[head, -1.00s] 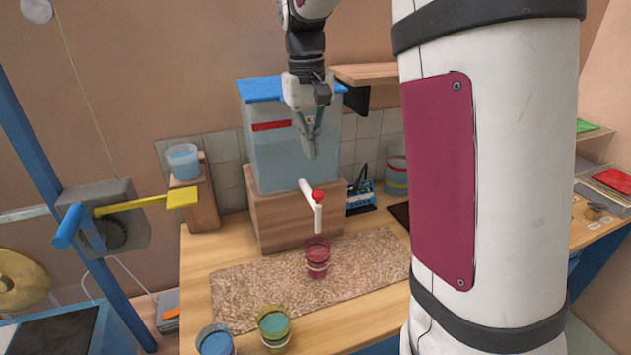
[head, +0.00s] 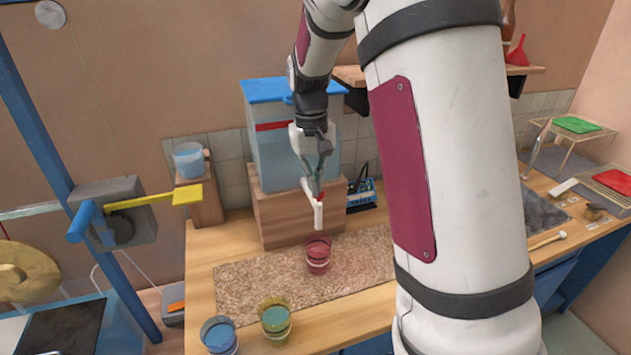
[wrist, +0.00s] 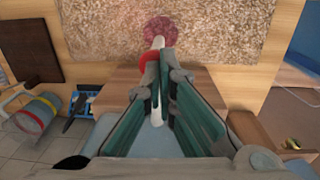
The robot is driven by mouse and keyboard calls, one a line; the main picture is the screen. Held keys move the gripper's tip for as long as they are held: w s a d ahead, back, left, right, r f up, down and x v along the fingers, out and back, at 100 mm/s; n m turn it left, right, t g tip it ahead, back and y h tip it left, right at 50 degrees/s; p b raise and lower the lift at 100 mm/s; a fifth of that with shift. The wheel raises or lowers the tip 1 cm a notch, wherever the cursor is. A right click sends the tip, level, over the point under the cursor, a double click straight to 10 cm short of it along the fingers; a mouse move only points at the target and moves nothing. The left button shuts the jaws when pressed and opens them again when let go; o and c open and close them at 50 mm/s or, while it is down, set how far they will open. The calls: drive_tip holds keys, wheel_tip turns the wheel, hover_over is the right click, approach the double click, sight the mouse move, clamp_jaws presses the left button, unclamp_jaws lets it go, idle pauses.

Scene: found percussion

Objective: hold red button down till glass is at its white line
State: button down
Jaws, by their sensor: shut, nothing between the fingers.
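The red button (head: 321,195) sits on top of the white spout (head: 318,214) of the clear, blue-lidded water tank (head: 270,158). My gripper (head: 316,188) is shut and empty, pointing down with its fingertips at the button and partly hiding it. In the wrist view the fingertips (wrist: 163,62) are right beside the red button (wrist: 148,60); whether they touch it I cannot tell. The reddish glass (head: 318,256) stands upright on the speckled mat (head: 250,290) below the spout. It shows a pale band, but its liquid level is unclear. The glass also shows in the wrist view (wrist: 172,29).
A blue glass (head: 218,337) and a yellow-green glass (head: 277,320) stand at the counter's front. A cup of pale blue liquid (head: 188,160) is on a wooden stand left of the tank. A yellow lever (head: 178,196) reaches in from the left. A wooden shelf (head: 350,75) is behind my arm.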

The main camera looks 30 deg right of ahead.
drive_tip(key=shift+s+f, duration=0.15)
drive_tip(key=shift+f, duration=1.2)
idle(0.6)
idle(4.4)
wheel_tip(320, 180, up, 15)
drive_tip(key=shift+w+a, duration=0.25)
drive_tip(key=shift+w, duration=0.15)
drive_tip(key=shift+f, duration=0.1)
idle(0.4)
